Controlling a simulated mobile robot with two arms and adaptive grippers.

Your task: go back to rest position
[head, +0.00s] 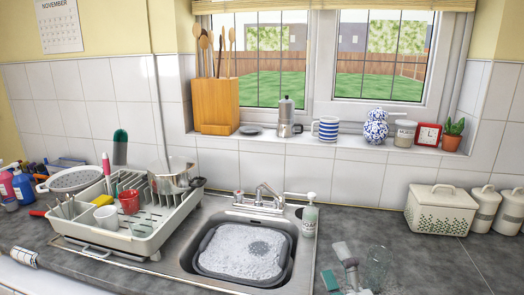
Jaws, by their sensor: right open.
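My right gripper (347,266) shows at the bottom of the head view, low and right of centre, over the grey counter to the right of the sink. It looks open, and I see nothing held in it. A clear drinking glass (377,266) stands just to its right; I cannot tell whether they touch. A teal item (330,280), perhaps a sponge, is just left of the gripper. My left gripper is not in view.
The sink (190,252) holds a grey basin (207,268) of soapy water. A white dish rack (145,245) with a red mug (129,202) and a pot (172,180) stands to its left. A soap bottle (309,218) and a bread bin (440,212) are at the back. The right counter is mostly clear.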

